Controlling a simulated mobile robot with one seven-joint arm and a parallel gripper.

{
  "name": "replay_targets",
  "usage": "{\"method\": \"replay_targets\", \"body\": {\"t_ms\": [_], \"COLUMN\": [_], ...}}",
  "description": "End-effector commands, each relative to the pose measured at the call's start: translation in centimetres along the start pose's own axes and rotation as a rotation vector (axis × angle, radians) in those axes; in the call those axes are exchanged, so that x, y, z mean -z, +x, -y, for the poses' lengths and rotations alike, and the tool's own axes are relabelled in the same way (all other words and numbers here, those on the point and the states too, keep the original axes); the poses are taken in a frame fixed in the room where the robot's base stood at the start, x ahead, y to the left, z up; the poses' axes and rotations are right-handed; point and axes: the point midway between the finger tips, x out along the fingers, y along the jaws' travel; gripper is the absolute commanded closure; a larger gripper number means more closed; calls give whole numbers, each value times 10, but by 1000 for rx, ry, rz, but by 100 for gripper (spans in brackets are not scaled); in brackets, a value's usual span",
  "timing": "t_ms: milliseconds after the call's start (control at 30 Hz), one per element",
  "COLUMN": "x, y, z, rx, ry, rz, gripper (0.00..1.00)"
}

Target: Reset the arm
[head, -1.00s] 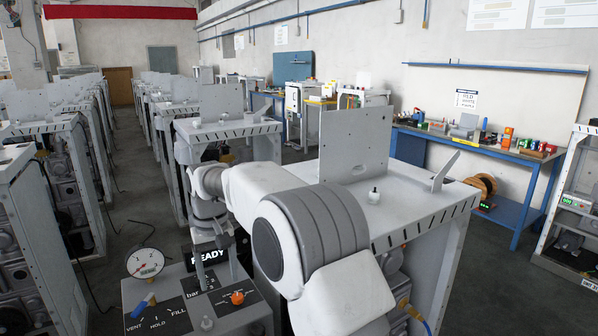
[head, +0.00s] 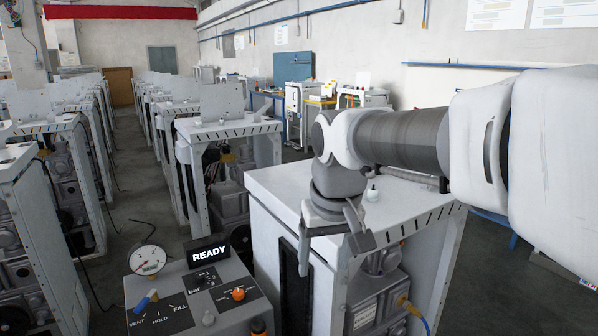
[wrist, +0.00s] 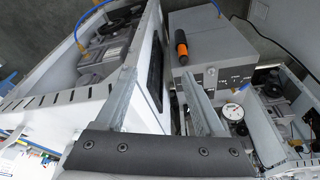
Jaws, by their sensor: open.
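My gripper (head: 332,254) points down with its two fingers apart and nothing between them. In the head view it hangs in front of the near white dispenser frame (head: 275,182), by its front top edge. My white and grey arm comes in from the right and covers part of that frame's top. In the wrist view my open gripper (wrist: 158,98) has a finger on each side, above the gap between the white frame (wrist: 65,115) and the grey control box (wrist: 235,50). The control box (head: 222,298) stands to the left of the gripper in the head view.
The control box carries a round gauge (head: 147,260), a lit READY display (head: 209,252), a blue lever (head: 146,302) and an orange knob (head: 238,293). A small white fitting (head: 372,194) stands on the near frame's top. More frames line the left. Floor shows between the rows.

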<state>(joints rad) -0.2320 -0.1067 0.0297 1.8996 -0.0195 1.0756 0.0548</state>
Motion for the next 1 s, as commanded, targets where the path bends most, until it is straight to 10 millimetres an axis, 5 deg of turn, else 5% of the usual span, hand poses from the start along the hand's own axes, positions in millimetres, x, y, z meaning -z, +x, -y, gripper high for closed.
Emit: {"method": "replay_targets", "body": {"t_ms": [200, 500, 700, 1000], "x": [-66, -149, -175, -179], "y": [-19, -15, -8, -6], "z": [-34, -58, -63, -63], "rx": [-24, -59, -72, -73], "ry": [79, 169, 197, 201], "rz": [-82, -181, -213, -216], "gripper": [29, 29, 29, 29]}}
